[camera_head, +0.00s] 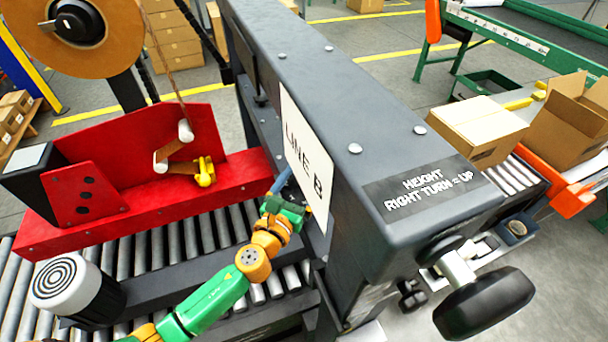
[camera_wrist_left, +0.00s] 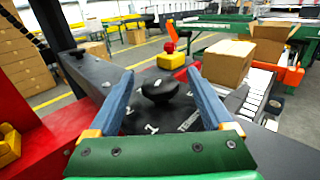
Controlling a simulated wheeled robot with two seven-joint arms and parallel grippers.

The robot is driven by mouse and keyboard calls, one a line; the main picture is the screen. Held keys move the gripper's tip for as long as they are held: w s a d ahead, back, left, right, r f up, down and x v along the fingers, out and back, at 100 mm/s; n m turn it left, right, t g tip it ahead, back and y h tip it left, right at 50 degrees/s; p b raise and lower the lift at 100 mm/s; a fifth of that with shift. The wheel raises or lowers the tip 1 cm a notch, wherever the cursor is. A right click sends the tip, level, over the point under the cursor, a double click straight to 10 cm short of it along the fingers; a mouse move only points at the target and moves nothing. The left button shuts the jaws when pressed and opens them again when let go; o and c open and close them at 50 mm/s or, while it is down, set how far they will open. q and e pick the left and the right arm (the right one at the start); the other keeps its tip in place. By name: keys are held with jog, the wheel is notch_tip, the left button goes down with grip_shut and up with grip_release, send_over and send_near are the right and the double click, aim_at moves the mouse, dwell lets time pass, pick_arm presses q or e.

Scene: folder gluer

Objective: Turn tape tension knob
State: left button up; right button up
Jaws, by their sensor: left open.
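The black tape tension knob (camera_wrist_left: 159,91) shows in the left wrist view. It stands on a dark dial plate (camera_wrist_left: 172,120) with white marks, a "1" and a partly hidden word. My left gripper (camera_wrist_left: 160,72) is open, with one blue finger on each side of the knob. I cannot tell whether either finger touches it. The knob is hidden there. My right gripper is not in view.
The grey beam (camera_head: 330,90) crosses close by my left gripper. A black handwheel (camera_head: 485,305) is at its near end. A red tape unit (camera_head: 190,190) with a tape roll (camera_head: 75,30) stands left above rollers (camera_head: 190,240). Cartons (camera_head: 478,128) are at right.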

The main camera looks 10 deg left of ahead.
pick_arm(q)
jog(key=shift+w+d, duration=0.1)
jog(key=shift+w, duration=0.05)
jog(key=c, duration=0.4)
grip_shut()
jog(key=shift+h, duration=0.3)
jog(key=m+g+h+b, duration=0.1)
jog(key=m+h, duration=0.1)
jog(key=shift+f+h, duration=0.1)
jog(key=shift+h, duration=0.3)
jog(key=m+g+h+b, duration=0.3)
jog(key=b, duration=0.3)
jog(key=m+g+h+b, duration=0.3)
jog(key=g+b, duration=0.1)
jog(key=b, duration=0.2)
jog(key=m+g+h+b, duration=0.3)
jog(key=h+b, duration=0.1)
jog(key=b, duration=0.3)
jog(key=shift+f+m, duration=0.25)
jog(key=shift+m, duration=0.15)
jog(key=shift+r+m+g+h+b, duration=0.25)
jog(key=shift+m+g+b, duration=0.4)
jog(key=shift+g, duration=0.35)
jog(key=shift+r+m+g+h+b, duration=0.1)
jog(key=shift+m+g+h+b, duration=0.15)
jog(key=shift+m+g+b, duration=0.55)
jog(key=shift+g, duration=0.4)
